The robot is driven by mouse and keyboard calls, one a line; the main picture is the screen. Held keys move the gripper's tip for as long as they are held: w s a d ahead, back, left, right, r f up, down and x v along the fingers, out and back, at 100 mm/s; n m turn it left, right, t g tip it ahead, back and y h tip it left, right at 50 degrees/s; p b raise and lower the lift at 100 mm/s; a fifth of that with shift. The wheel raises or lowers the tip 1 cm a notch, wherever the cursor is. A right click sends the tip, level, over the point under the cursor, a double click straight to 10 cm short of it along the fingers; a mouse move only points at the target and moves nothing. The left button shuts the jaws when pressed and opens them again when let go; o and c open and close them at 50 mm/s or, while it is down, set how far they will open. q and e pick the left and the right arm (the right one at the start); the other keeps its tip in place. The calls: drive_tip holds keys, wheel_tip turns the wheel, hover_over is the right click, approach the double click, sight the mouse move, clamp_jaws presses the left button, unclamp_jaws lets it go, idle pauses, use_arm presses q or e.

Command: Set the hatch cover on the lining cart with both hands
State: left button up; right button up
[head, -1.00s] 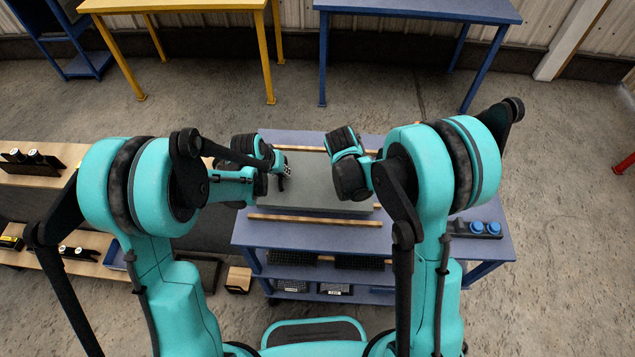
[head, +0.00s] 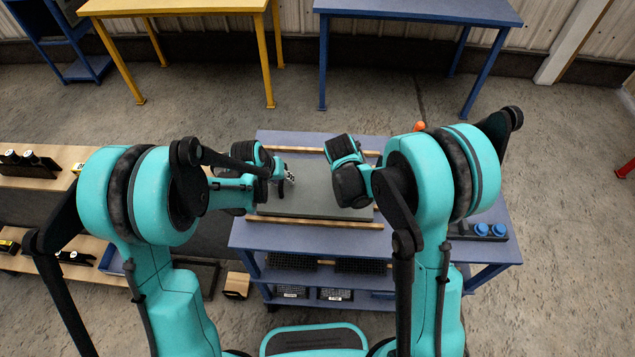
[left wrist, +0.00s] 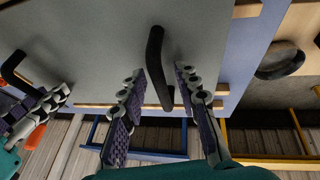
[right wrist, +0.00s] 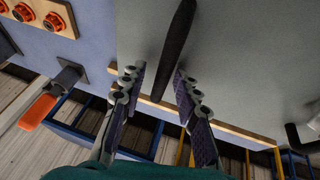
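The hatch cover (head: 315,202) is a flat grey panel with two black bar handles, lying over the blue top of the lining cart (head: 244,236). My left gripper (head: 287,180) is over the cover's left part. In the left wrist view its open fingers (left wrist: 160,84) stand on either side of one black handle (left wrist: 156,66), with gaps showing. In the right wrist view my right gripper (right wrist: 160,82) is open, its fingers straddling the other handle (right wrist: 176,42). My right fingertips are hidden behind my wrist in the head view. Whether the cover touches the cart is unclear.
Wooden strips run along the cart's front (head: 320,223) and back. Blue round knobs (head: 482,229) sit at the cart's right end. An orange-handled part (right wrist: 40,111) stands by the cover. A wooden shelf (head: 52,183) is at left; yellow and blue tables stand behind.

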drive_tip(key=shift+r, duration=0.15)
use_arm(q)
drive_tip(key=v, duration=1.2)
use_arm(e)
drive_tip(key=v, duration=1.2)
